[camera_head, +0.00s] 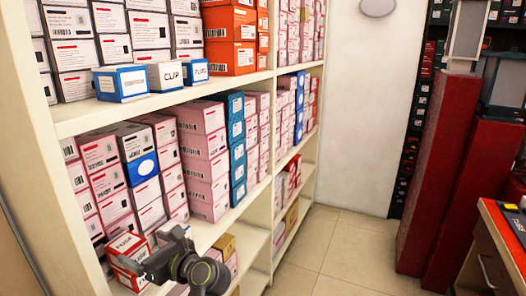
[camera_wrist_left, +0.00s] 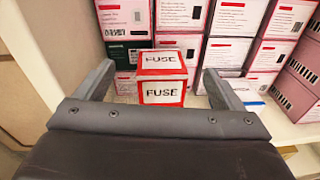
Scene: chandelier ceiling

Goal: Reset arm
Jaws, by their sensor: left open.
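My left gripper (camera_head: 152,262) is at the lower left of the head view, in front of the lower shelf. It is open, and its two fingers (camera_wrist_left: 158,75) show apart in the left wrist view. A red and white box marked FUSE (camera_head: 126,250) stands on that shelf just beyond the gripper. In the left wrist view the FUSE box (camera_wrist_left: 162,92) appears between the fingers, with gaps on both sides; neither finger visibly touches it. My right gripper is not in view.
A cream shelf unit (camera_head: 100,121) holds stacked pink, orange and blue boxes. A small box marked CLIP (camera_head: 166,75) stands on the upper shelf's edge. Tall red blocks (camera_head: 440,170) and a red-topped desk (camera_head: 503,238) are at the right. The tiled floor (camera_head: 345,250) between is clear.

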